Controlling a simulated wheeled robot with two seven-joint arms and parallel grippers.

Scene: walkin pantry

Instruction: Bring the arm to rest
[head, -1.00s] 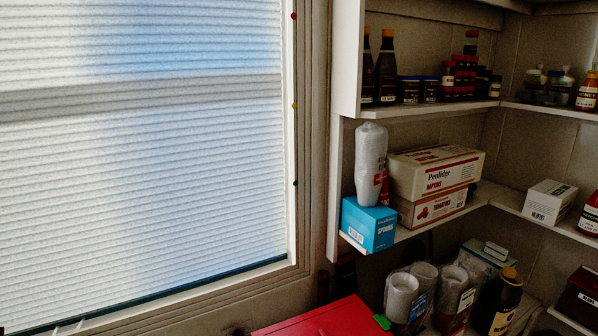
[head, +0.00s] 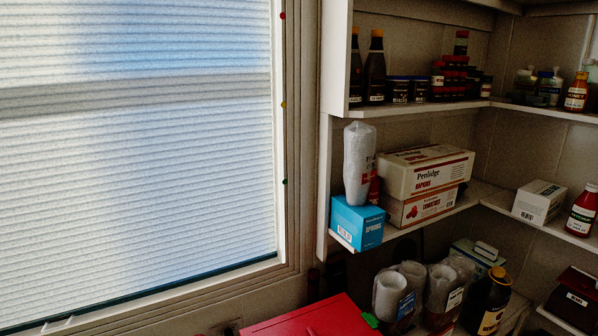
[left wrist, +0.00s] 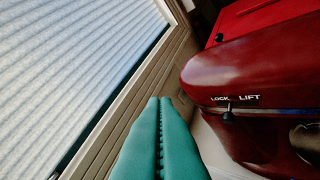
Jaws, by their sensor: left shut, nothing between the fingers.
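My left gripper (left wrist: 159,105) shows in the left wrist view as two green fingers lying side by side, shut with nothing between them. It is beside a dark red rounded body marked LOCK and LIFT (left wrist: 250,85), apart from it as far as I can tell. The window frame (left wrist: 125,95) runs along the left of the fingers. Neither gripper shows in the head view, and my right gripper is in no frame.
A window with a pleated blind (head: 140,150) fills the left. A red box-like top (head: 315,318) stands below it. Shelves on the right hold a blue box (head: 358,224), stacked cups (head: 359,165), Penlidge boxes (head: 428,172) and several bottles and jars.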

